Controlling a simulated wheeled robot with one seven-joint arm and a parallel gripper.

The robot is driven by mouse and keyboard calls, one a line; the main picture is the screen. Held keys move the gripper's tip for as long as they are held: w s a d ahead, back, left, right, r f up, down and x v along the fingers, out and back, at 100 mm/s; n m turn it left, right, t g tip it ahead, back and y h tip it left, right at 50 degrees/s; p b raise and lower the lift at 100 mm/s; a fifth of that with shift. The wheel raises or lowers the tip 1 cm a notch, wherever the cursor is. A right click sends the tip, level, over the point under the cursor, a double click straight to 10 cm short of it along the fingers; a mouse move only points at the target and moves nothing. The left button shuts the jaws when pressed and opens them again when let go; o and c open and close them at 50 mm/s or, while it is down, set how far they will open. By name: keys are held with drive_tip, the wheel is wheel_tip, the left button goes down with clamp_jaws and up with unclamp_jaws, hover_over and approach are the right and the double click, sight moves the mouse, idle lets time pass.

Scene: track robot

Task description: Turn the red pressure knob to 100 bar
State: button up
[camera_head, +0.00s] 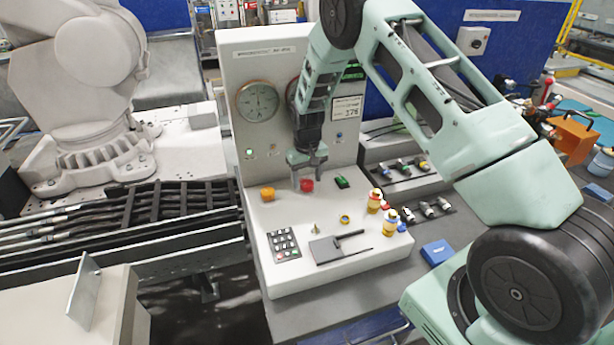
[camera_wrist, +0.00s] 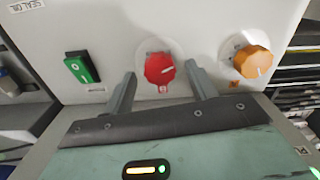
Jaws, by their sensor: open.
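The red pressure knob (camera_head: 307,185) sits on the white control panel (camera_head: 285,215), to the right of the orange knob (camera_head: 267,194) in the head view. In the wrist view the red knob (camera_wrist: 160,68) has a white pointer line. My gripper (camera_head: 309,185) is open above the panel. In the wrist view its two fingers (camera_wrist: 160,87) stand to the left and right of the red knob, with gaps on both sides. I cannot tell whether the fingertips reach its height. A round gauge (camera_head: 258,101) is on the upright panel; its reading is too small to tell.
A green rocker switch (camera_wrist: 82,67) and the orange knob (camera_wrist: 252,61) flank the red knob. A blue box (camera_head: 437,252) lies to the right.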

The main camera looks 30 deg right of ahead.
drive_tip(key=shift+f, duration=0.6)
drive_tip(key=c, duration=1)
